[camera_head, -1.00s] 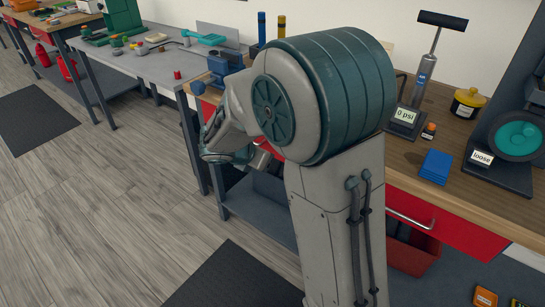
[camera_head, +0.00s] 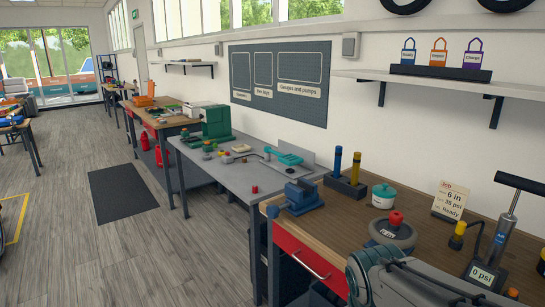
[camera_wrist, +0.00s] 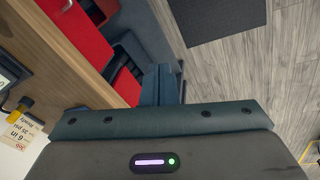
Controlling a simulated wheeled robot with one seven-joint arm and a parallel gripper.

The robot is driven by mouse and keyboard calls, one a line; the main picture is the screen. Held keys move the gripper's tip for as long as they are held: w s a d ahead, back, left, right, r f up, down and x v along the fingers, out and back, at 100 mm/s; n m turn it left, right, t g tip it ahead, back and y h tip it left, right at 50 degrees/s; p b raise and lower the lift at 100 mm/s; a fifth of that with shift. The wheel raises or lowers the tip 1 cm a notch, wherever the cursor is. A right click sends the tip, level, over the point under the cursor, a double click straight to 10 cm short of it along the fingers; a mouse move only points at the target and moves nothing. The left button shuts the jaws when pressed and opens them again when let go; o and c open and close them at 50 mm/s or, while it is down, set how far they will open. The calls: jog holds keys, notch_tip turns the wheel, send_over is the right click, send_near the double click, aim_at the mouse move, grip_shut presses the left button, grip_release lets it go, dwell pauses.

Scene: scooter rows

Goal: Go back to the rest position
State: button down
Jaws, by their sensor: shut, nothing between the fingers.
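My gripper (camera_wrist: 162,72) shows in the wrist view, its two dark blue fingers close together and empty. It points over the front of the wooden bench, above the floor side. The red drawer front (camera_wrist: 78,40) lies to its left in that view. In the head view only a grey and teal part of my arm shows at the bottom right, over the bench's front edge; my fingers are out of that view.
A grey table (camera_head: 225,175) stands beyond. The floor (camera_head: 150,250) on the left is open, with a dark mat (camera_head: 122,192).

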jog(key=s+r+m, duration=0.1)
jog(key=s+a+r+m+y, duration=0.1)
jog(key=m, duration=0.1)
jog(key=shift+s+a+m+p, duration=0.2)
jog(key=shift+a+m+p, duration=0.1)
jog(key=shift+p, duration=0.1)
dwell(0.6)
